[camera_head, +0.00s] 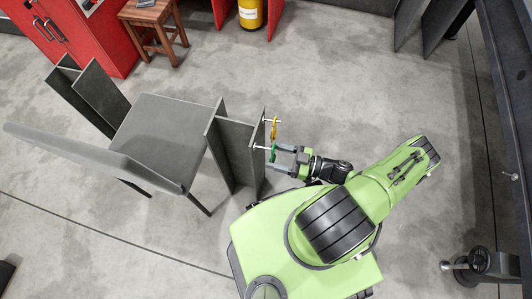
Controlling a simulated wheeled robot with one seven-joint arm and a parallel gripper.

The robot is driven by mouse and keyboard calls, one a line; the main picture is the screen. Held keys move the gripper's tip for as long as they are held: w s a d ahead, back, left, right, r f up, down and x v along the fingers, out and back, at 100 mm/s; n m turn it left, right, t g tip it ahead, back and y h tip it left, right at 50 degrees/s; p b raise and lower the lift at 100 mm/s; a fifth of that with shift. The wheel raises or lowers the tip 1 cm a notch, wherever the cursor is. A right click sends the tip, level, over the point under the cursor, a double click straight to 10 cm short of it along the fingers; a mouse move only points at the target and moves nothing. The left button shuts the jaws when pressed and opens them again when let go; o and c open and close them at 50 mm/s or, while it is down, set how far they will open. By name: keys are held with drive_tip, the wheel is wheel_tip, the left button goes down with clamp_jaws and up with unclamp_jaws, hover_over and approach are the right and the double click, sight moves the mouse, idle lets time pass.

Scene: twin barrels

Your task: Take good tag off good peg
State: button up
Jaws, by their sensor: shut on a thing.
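A grey steel post (238,155) stands left of my arm, with two thin pegs sticking out to the right from its side. A green tag (273,151) is at the lower peg (259,147), and my gripper (275,157) is shut on it. Whether the peg still passes through the green tag is too small to tell. A yellow tag (274,129) hangs at the upper peg (271,121), just above my gripper in the picture. No writing on either tag can be read, so which is the good one is not shown.
A grey chair (160,135) stands left of the post, with another steel post (90,95) behind it. A wooden stool (152,25), red cabinet (85,35) and yellow cylinder (250,14) are at the back. The concrete floor (340,80) right of the pegs is clear.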

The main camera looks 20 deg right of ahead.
drive_tip(key=shift+v, duration=1)
drive_tip(key=shift+c, duration=0.4)
drive_tip(key=shift+s+d+f, duration=0.1)
drive_tip(key=shift+s+d, duration=0.15)
drive_tip(key=shift+d, duration=0.1)
drive_tip(key=v, duration=0.6)
drive_tip(key=shift+a+r+b, duration=0.1)
drive_tip(key=shift+r+b, duration=0.15)
drive_tip(key=shift+b, duration=0.05)
